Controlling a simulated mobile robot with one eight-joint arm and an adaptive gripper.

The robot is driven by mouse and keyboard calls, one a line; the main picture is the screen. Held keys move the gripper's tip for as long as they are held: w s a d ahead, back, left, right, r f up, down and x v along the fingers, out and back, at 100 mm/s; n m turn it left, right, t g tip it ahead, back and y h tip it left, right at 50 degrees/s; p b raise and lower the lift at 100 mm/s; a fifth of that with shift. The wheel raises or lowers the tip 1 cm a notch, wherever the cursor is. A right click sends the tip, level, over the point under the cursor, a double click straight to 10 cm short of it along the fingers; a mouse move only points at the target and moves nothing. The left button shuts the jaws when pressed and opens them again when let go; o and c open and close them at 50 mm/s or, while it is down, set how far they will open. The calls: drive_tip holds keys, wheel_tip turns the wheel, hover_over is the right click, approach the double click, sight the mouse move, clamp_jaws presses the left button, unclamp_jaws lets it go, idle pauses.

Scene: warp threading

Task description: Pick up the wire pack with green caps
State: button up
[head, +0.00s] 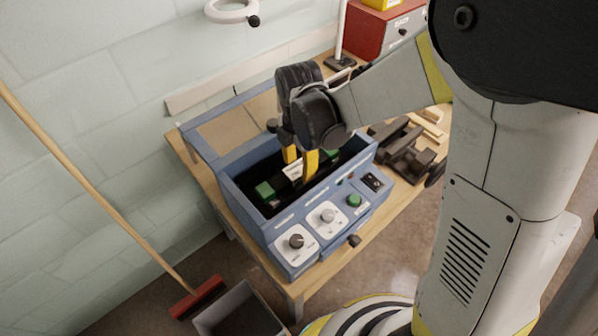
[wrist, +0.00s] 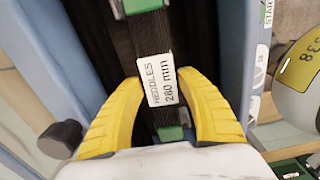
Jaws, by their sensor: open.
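The wire pack (head: 294,170) is a dark bundle with a green cap at each end and a white label. It lies in the trough of the blue box. In the wrist view the pack (wrist: 152,38) runs up the picture, its label reading "HEDDLES 280 mm". My gripper (head: 300,172) is over the trough, its yellow fingers pointing down. In the wrist view my gripper (wrist: 158,84) is open, with one finger on each side of the pack and gaps between. The pack's lower end is partly hidden by my gripper.
The blue box (head: 283,238) has knobs and a green button on its front and stands on a wooden table (head: 385,212). Its trough walls flank my fingers closely. Dark metal parts (head: 408,152) and a red box (head: 385,30) are to the right. A broom (head: 95,190) leans at the left.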

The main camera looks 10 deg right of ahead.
drive_tip(key=shift+f, duration=0.85)
drive_tip(key=shift+r, duration=0.1)
clamp_jaws()
